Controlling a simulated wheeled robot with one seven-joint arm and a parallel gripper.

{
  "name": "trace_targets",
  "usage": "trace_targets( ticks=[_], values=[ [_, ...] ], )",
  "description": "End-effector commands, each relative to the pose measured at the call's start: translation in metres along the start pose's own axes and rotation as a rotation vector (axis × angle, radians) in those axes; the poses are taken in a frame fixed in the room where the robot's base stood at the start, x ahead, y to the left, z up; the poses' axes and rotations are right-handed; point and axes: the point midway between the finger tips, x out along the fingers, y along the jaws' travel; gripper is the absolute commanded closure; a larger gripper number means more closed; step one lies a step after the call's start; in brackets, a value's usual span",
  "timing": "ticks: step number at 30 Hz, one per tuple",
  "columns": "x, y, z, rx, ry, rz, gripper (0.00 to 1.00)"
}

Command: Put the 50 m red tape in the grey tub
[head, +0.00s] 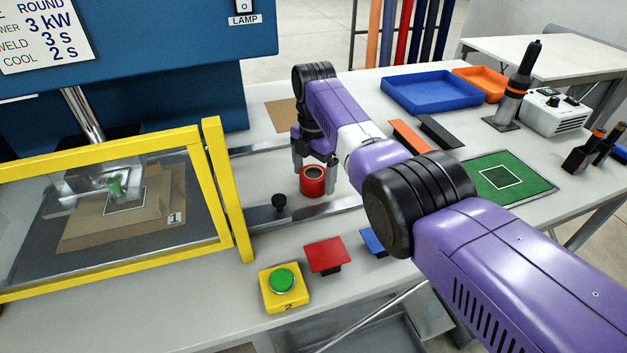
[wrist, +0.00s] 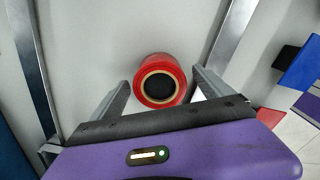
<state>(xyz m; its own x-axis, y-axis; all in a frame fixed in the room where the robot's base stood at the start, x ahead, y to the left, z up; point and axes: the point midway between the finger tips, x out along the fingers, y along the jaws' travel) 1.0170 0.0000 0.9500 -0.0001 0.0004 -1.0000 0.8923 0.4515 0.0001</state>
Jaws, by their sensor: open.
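The red tape (head: 313,187) is a short red roll with a dark-centred, tan-ringed hole, standing on the pale bench between two metal rails. It also shows in the wrist view (wrist: 142,84), hole facing the camera. My gripper (head: 314,172) is open and points down over the roll, one finger on each side of it. In the wrist view my gripper's fingers (wrist: 161,82) flank the roll, with a visible gap on each side. Nothing is held. A grey tub-like shape (head: 372,336) shows below the bench's front edge, partly hidden; I cannot tell its full form.
A yellow-framed guard (head: 241,190) stands left of the roll. A blue tray (head: 432,95) and an orange tray (head: 482,84) sit at the back.

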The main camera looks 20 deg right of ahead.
Motion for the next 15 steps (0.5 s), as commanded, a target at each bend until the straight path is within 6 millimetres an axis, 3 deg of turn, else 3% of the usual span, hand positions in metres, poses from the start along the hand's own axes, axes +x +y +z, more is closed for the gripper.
trace_targets(
  ticks=[2,15],
  values=[
    [-0.0001,0.0001,-0.0001,0.000,0.000,0.000,0.10],
    [-0.0011,0.0004,0.0001,0.000,-0.001,0.001,0.91]
  ],
)
